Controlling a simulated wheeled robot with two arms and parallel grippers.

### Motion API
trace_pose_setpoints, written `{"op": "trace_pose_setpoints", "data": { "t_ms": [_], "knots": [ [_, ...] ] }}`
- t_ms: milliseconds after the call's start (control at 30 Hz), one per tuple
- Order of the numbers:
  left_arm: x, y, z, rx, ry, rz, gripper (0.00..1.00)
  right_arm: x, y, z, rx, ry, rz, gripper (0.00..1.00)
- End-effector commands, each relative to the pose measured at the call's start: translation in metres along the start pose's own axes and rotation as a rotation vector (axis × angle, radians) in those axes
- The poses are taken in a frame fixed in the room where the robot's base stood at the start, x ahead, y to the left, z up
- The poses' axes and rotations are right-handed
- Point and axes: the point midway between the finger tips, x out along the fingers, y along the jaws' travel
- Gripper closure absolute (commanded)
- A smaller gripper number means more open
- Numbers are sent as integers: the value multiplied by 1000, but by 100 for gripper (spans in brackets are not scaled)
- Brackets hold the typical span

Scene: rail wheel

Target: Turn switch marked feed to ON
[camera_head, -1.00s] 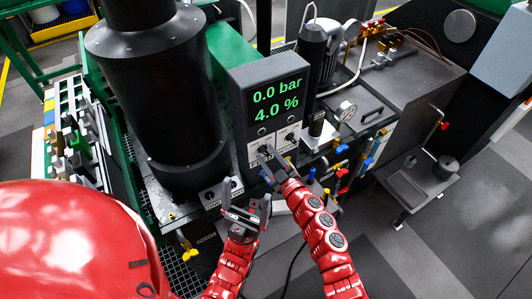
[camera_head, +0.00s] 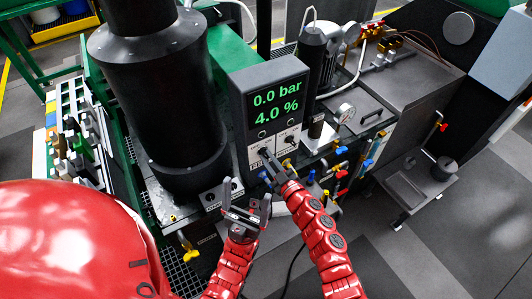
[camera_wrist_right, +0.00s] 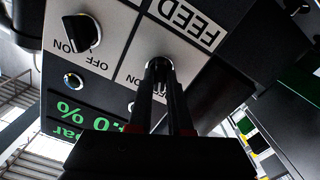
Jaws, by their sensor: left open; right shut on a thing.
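The feed switch sits on a white plate with a FEED label (camera_wrist_right: 188,22), which appears upside down in the right wrist view. My right gripper (camera_wrist_right: 160,72) is shut on the switch knob, and its fingers hide most of it, so its pointing direction is unclear. In the head view my right gripper (camera_head: 267,163) reaches the left switch plate under the display of the grey control box (camera_head: 240,105). My left gripper (camera_head: 246,200) is open and empty, below and left of the box.
A second black switch knob (camera_wrist_right: 80,33) with ON and OFF marks is beside the feed plate. The display (camera_head: 276,105) reads 0.0 bar and 4.0 %. A large black cylinder (camera_head: 160,110) stands left of the box.

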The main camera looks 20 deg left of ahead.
Motion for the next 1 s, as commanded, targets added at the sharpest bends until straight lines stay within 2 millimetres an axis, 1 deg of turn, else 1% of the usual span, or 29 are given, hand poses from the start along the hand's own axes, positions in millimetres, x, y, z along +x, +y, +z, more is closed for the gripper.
{"op": "trace_pose_setpoints", "data": {
  "t_ms": [33,600,1000],
  "knots": [
    [6,0,-1,0,0,0,9,-1,0,-1,24,-4,-1,100],
    [39,-2,-6,0,0,0,9,0,1,-1,270,-5,2,100],
    [40,-2,-7,0,0,0,9,-1,-1,2,301,-4,0,100]
  ]
}}
